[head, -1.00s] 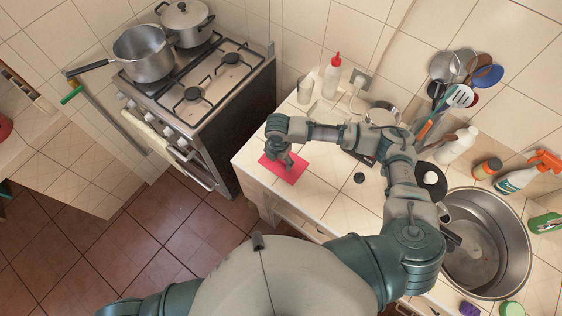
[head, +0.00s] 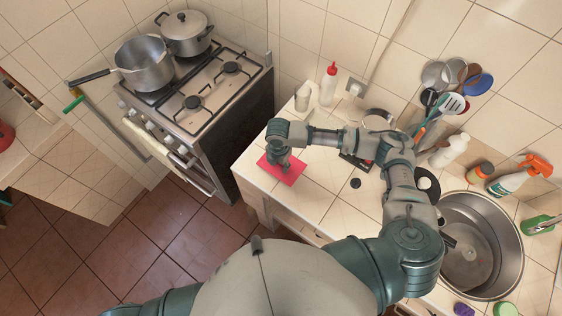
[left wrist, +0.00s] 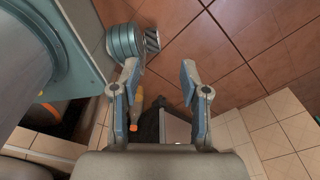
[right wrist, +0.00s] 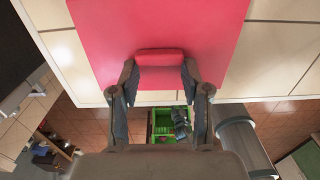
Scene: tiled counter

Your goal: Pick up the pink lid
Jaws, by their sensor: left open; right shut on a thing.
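The pink lid (head: 290,177) is a flat pink square with a raised bar handle. In the head view it is at the near left end of the tiled counter. In the right wrist view the lid (right wrist: 110,35) fills the upper middle, with its handle between the fingertips. My right gripper (right wrist: 160,72) is shut on that handle from above. I cannot tell whether the lid is clear of the counter. My left gripper (left wrist: 158,72) is open and empty over the floor in the left wrist view; it is out of the head view.
The counter (head: 318,205) is bare just right of the lid, with a small black round thing (head: 355,183) farther along. A red-capped bottle (head: 329,85) stands at the back. The sink (head: 480,255) is at the right. The stove (head: 205,95) with two pots is left, across a gap.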

